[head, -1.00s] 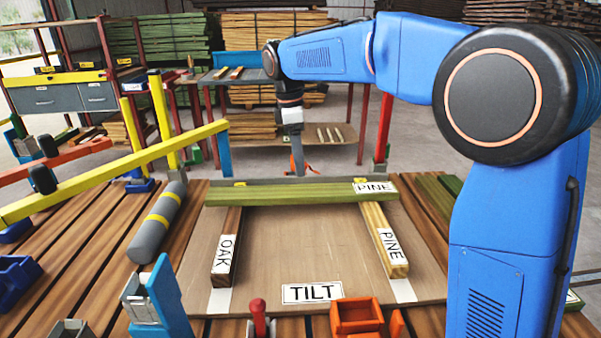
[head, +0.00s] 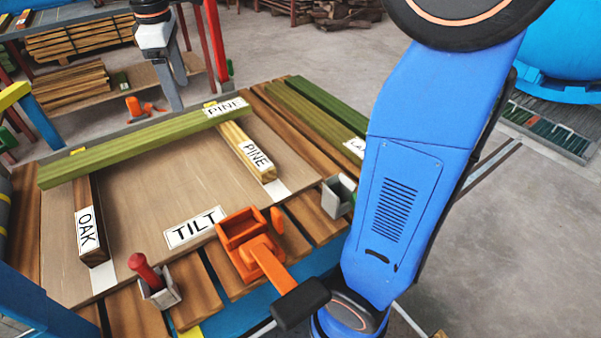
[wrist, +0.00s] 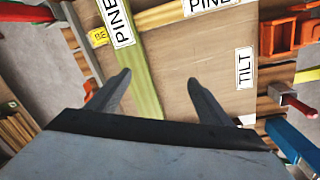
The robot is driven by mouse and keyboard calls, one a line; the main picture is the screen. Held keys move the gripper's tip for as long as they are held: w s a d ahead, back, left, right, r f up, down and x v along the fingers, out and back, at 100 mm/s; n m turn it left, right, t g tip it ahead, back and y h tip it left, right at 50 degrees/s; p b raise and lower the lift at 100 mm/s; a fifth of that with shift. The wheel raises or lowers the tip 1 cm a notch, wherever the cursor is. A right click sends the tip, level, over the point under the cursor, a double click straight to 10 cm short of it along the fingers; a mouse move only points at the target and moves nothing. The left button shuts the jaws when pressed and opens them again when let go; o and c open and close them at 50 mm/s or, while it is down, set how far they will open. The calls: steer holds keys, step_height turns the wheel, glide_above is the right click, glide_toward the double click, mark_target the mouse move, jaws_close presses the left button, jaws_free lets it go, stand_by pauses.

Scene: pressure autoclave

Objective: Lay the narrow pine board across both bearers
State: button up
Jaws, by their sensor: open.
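The pine board (head: 140,147), greenish with a white PINE label at its right end, lies across the far ends of the oak bearer (head: 88,200) and the pine bearer (head: 242,148). Both bearers rest on the panel marked TILT (head: 140,215). In the wrist view the board (wrist: 138,65) runs beneath my gripper (wrist: 158,82), whose two fingers are spread apart and empty. In the head view my gripper (head: 177,108) hangs just beyond the board's far side, clear of it. The hidden contact under the board's far edge cannot be seen.
A red-handled lever (head: 147,274) and an orange bin (head: 245,233) stand at the panel's near edge. More green boards (head: 315,115) lie to the right. A stacked-timber rack (head: 75,88) stands at the back left. Open floor lies to the right.

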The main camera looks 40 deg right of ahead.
steer(key=s+d+f+m+t, duration=0.1)
steer(key=s+d+f+m, duration=0.3)
steer(key=s, duration=0.5)
steer(key=s+d+f+m+t, duration=0.1)
steer(key=s+d+f+m, duration=0.3)
steer(key=s+d+f, duration=0.2)
steer(key=s+d+f+m+t, duration=0.1)
steer(key=s+d+f+m, duration=0.4)
steer(key=s, duration=0.6)
steer(key=shift+s+t+y, duration=0.3)
steer(key=shift+s+t, duration=0.05)
steer(key=shift+t, duration=0.05)
